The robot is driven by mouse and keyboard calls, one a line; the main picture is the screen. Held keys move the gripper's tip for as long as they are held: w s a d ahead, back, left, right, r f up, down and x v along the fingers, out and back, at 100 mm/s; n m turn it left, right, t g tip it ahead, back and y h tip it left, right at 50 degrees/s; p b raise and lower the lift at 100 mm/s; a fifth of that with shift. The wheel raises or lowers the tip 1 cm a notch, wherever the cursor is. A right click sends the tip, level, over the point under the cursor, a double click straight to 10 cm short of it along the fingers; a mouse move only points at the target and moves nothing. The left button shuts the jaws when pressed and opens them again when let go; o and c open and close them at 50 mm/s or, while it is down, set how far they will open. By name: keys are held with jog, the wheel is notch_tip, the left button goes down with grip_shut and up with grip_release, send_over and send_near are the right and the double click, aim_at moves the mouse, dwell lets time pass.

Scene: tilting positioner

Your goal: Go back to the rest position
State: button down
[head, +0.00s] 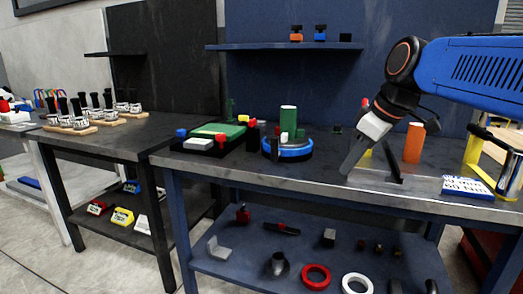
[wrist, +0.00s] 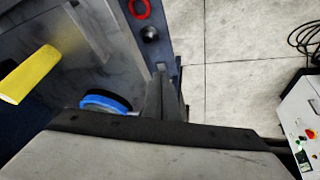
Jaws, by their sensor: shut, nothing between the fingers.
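My gripper (head: 354,157) is in the head view at the right half of the blue bench (head: 330,180). It points down and left, with its tip low over the bench top; I cannot tell whether it touches. Its fingers are shut and hold nothing. A round blue-rimmed fixture (head: 288,152) with a green cylinder stands to its left, apart from it. An orange cylinder (head: 414,143) stands upright to its right. In the wrist view a blue disc (wrist: 106,103) and a yellow bar (wrist: 30,74) show; a large grey shape fills the bottom and hides what lies below.
A green-topped fixture (head: 218,130) stands at the bench's left end. A dark plate with an upright fin (head: 392,165) and a blue-white block (head: 467,187) lie right of the gripper. The lower shelf holds a red ring (head: 316,277) and other parts. A wall shelf (head: 285,47) hangs above.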

jog(key=s+d+f+m+h, duration=0.1)
jog(key=s+d+f+m, duration=0.3)
jog(key=s+f, duration=0.5)
jog(key=s+d+f+m+h, duration=0.2)
jog(key=s+d+f+m, duration=0.2)
jog(key=s+f, duration=0.6)
notch_tip(320, 180, down, 4)
jog(key=shift+s+f+m, duration=0.2)
jog(key=shift+s+m, duration=0.1)
jog(key=shift+m, duration=0.5)
